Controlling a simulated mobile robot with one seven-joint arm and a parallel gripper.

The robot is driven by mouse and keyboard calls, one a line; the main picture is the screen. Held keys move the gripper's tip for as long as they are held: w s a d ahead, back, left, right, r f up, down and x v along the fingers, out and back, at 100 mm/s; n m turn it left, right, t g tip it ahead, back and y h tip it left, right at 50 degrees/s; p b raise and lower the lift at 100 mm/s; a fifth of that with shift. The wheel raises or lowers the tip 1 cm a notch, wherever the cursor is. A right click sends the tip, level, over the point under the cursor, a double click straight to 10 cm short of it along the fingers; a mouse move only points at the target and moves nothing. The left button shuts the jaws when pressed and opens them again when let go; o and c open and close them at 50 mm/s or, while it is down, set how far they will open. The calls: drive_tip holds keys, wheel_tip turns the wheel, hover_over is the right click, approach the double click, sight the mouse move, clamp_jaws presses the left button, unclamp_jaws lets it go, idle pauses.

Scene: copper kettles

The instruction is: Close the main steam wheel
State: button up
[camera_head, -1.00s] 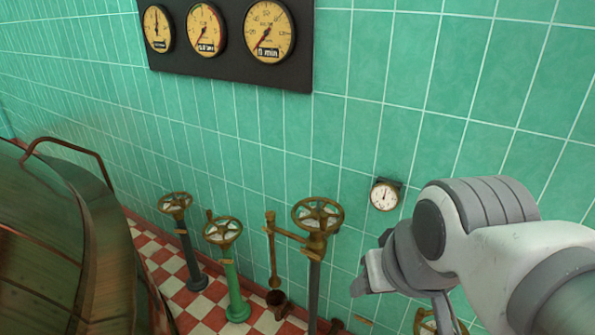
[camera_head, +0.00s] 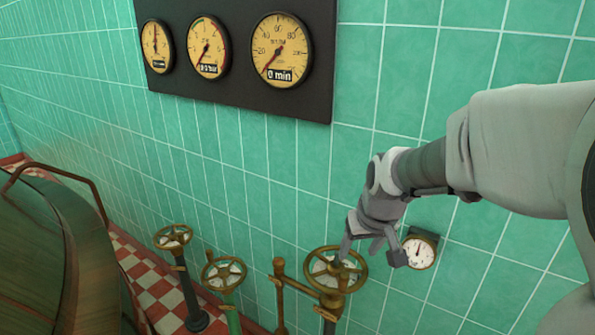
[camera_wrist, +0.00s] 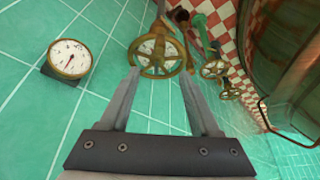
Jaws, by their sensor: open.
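The nearest brass handwheel (camera_head: 335,269) tops a brass valve pipe by the tiled wall; no label shows whether it is the main steam wheel. It also shows in the wrist view (camera_wrist: 158,53), between and beyond my fingertips. My gripper (camera_head: 372,250) is open and empty over the right part of this wheel in the head view. In the wrist view the fingers (camera_wrist: 159,72) straddle the wheel's near rim. I cannot tell whether they touch it.
Two smaller handwheels stand to the left, one on a green post (camera_head: 223,272) and one on a dark post (camera_head: 172,237). A small white gauge (camera_head: 419,252) sits on the wall close to my gripper. A gauge panel (camera_head: 235,100) hangs above. A copper kettle (camera_head: 40,260) fills the lower left.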

sight(345, 276)
drive_tip(key=b+x, duration=0.2)
drive_tip(key=x, duration=1.6)
drive_tip(key=shift+w, duration=0.15)
clamp_jaws()
idle(0.9)
